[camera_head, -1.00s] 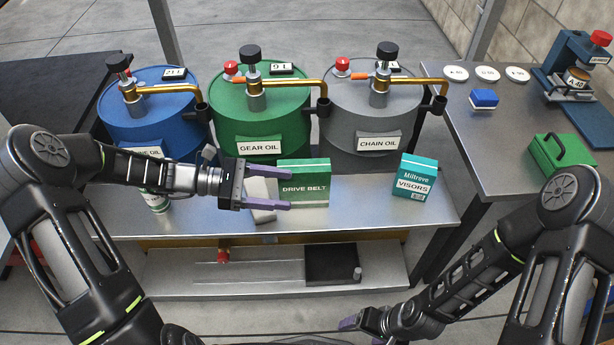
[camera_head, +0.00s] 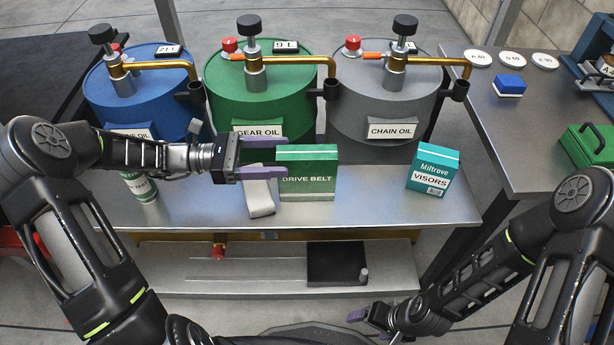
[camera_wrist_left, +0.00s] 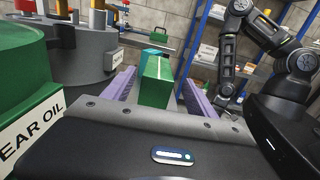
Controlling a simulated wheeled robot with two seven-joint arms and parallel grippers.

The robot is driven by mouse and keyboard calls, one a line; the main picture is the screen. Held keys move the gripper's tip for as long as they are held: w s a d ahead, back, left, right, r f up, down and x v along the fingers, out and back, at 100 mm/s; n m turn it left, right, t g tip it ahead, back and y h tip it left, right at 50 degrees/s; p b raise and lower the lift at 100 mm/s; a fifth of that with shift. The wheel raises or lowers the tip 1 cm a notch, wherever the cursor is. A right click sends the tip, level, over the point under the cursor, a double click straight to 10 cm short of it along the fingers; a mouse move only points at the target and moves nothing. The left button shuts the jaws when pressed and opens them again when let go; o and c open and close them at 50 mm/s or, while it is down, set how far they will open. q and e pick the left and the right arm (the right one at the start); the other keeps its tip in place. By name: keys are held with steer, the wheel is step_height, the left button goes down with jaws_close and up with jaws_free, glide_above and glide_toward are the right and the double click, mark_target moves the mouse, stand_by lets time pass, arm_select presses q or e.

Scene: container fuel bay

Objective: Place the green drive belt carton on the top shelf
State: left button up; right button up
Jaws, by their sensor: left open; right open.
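The green drive belt carton (camera_head: 307,181) stands upright on the metal bench, its label facing me. My left gripper (camera_head: 280,158) is open at the carton's left edge in the head view, its purple fingers pointing right. In the left wrist view the carton (camera_wrist_left: 156,82) shows between the two spread fingers of that gripper (camera_wrist_left: 155,88). I cannot tell whether either finger touches it. My right gripper (camera_head: 366,317) is low at the bottom of the head view, open and away from the carton. A blue shelving rack (camera_wrist_left: 188,47) stands in the wrist view's background.
Blue (camera_head: 135,98), green (camera_head: 262,100) and grey (camera_head: 385,110) drums stand behind the carton. A teal visors box (camera_head: 434,170) stands to its right, with free bench between. A pale grey object (camera_head: 260,198) lies below my left gripper. A can (camera_head: 140,188) is further left.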

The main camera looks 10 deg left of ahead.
mark_target(312, 152)
arm_select(q)
steer(key=shift+b+x, duration=0.3)
steer(key=shift+x, duration=1)
steer(key=b+x, duration=0.1)
steer(key=x, duration=0.1)
steer(key=b+x, duration=0.1)
steer(key=x, duration=0.2)
steer(key=shift+w+r, duration=0.2)
jaws_close()
stand_by(0.4)
